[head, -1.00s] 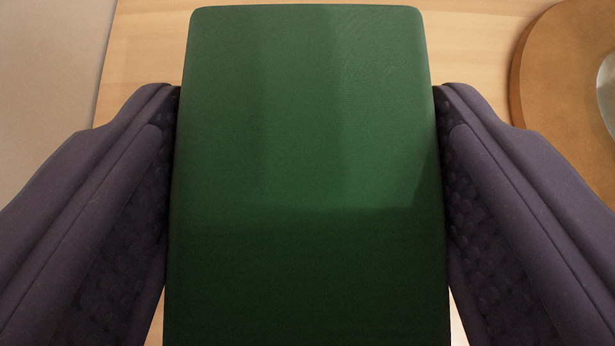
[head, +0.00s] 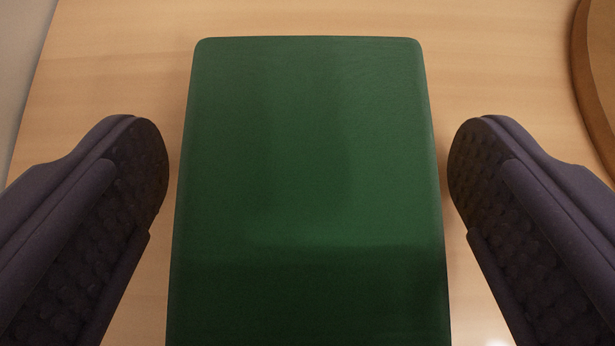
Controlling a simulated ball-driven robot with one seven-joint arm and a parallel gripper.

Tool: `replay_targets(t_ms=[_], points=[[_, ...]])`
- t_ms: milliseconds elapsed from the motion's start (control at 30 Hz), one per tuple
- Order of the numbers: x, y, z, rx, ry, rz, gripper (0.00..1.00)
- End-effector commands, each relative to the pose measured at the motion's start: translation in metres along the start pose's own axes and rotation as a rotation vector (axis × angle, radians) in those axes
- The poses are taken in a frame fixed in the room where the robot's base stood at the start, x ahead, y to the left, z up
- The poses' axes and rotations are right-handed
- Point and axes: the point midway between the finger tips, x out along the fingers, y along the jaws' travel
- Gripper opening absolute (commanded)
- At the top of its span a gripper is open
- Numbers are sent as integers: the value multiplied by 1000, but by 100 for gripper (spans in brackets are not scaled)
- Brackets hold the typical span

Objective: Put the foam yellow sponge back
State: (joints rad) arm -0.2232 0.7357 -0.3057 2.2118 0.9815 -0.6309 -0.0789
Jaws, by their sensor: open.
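A green block with rounded corners (head: 308,170), the sponge by its shape, lies on a light wooden surface (head: 110,60) in the middle of the head view. Its visible top is green; I see no yellow on it. My gripper (head: 308,165) is open, with one dark padded finger on each side of the block. A gap of bare wood shows between each finger and the block's side, so neither finger touches it. The block's near end is cut off by the bottom of the picture.
A round brown wooden board (head: 597,80) is partly in view at the upper right. The surface's left edge runs along the upper left, with a pale grey area beyond it. The wood around the block's far end is clear.

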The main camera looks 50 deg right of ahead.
Motion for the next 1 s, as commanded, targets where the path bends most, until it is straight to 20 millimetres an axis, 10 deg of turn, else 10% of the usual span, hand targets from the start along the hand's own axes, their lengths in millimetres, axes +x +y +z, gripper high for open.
replay_targets(t_ms=[233, 700, 1000], points=[[-15, -1, -4, -1, -1, -2, 93], [-113, -1, -4, 0, 0, -2, 93], [-122, 0, -2, 0, 0, 0, 93]])
